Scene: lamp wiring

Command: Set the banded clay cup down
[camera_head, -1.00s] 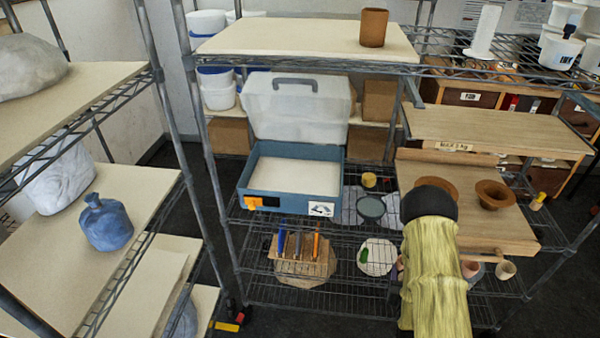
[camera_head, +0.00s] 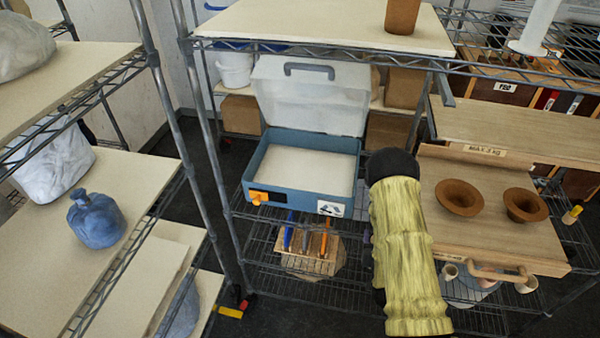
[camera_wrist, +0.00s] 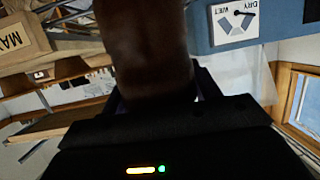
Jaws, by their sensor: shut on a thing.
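In the wrist view my gripper (camera_wrist: 155,97) is shut on a dark brown clay cup (camera_wrist: 147,45). The cup stands between the two fingers and runs out of the top of the picture. It is in shadow, and I cannot make out any band on it. In the head view my sleeved arm hides both the gripper and the held cup. The arm reaches to just right of the blue box (camera_head: 255,178), which has a pale flat inside and its clear lid raised. The box's dry/wet label also shows in the wrist view (camera_wrist: 236,20).
Two brown flared bowls (camera_head: 460,198) (camera_head: 525,206) sit on the wooden board (camera_head: 490,240) at right. Another brown cup (camera_head: 402,14) stands on the top shelf (camera_head: 320,25). A tool rack (camera_head: 308,255) is below the box. Wire shelf posts (camera_head: 205,150) stand left of it.

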